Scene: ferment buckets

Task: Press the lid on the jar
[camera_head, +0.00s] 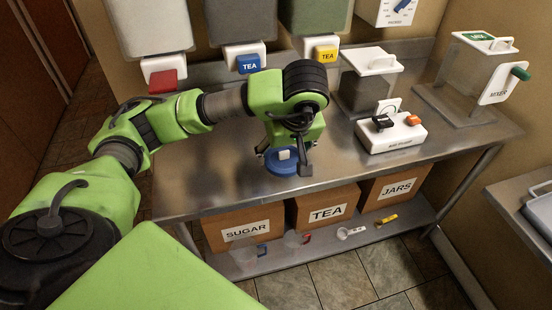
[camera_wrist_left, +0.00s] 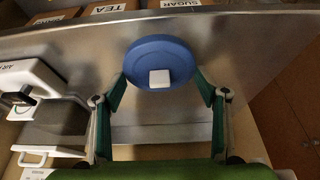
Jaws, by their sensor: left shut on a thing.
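A round blue lid (camera_head: 283,165) with a small white square knob sits at the front middle of the steel table. My left gripper (camera_head: 285,158) reaches down over it and is shut on it. In the left wrist view the two fingers of the gripper (camera_wrist_left: 161,84) grip the rim of the lid (camera_wrist_left: 150,56) from both sides, and the knob faces the camera. No jar can be made out under the lid; whatever is beneath it is hidden. I cannot tell whether the lid touches anything below. My right gripper is not in view.
The steel table (camera_head: 208,175) is clear left of the lid. A white switch box (camera_head: 392,138) stands to the right, with a dark-filled clear bin (camera_head: 362,92) behind and a mixer (camera_head: 497,95) farther right. Dispensers hang behind. Boxes labelled SUGAR (camera_head: 243,218), TEA (camera_head: 325,204) and JARS (camera_head: 395,178) are below.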

